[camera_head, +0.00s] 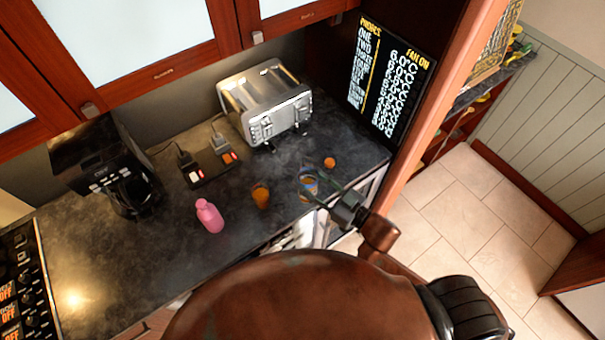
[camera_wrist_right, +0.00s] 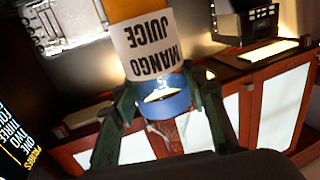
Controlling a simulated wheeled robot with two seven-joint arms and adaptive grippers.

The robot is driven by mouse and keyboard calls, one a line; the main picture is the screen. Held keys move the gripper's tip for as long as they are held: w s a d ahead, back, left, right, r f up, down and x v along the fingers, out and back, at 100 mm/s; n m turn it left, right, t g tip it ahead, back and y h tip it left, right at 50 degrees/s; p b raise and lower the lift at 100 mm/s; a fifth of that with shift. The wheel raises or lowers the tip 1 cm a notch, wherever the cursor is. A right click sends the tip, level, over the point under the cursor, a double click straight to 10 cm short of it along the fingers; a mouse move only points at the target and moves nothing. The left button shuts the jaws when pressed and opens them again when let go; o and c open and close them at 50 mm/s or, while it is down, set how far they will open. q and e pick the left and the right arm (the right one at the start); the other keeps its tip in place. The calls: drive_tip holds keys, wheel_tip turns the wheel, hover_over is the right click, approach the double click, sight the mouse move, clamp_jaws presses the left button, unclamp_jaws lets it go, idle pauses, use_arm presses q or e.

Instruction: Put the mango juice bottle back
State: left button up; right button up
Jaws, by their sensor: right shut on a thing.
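The mango juice bottle (camera_head: 308,185) is by the counter's front edge, right of centre in the head view. In the right wrist view the bottle (camera_wrist_right: 148,50) shows upside down, with an orange body, a white "MANGO JUICE" label and a blue part. My right gripper (camera_head: 322,190) is shut on it, with one finger on each side near the blue part in the wrist view (camera_wrist_right: 170,97). I cannot tell whether the bottle's base touches the counter. My left gripper is not in view.
The dark counter (camera_head: 85,245) also holds a pink bottle (camera_head: 210,216), an orange-filled container (camera_head: 261,195), a small orange item (camera_head: 329,163), a toaster (camera_head: 265,98), a socket strip (camera_head: 208,167) and a coffee maker (camera_head: 130,185). A menu board (camera_head: 390,75) is at the back right.

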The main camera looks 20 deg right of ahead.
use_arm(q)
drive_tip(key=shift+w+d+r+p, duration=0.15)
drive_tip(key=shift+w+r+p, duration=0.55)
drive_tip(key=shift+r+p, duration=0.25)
use_arm(e)
drive_tip(key=w+d+f, duration=0.2)
drive_tip(key=w+f, duration=1.1)
drive_tip(key=shift+w, duration=0.35)
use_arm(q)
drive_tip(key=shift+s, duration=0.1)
use_arm(e)
drive_tip(key=o, duration=1.5)
drive_tip(key=shift+f, duration=0.1)
drive_tip(key=shift+c, duration=0.2)
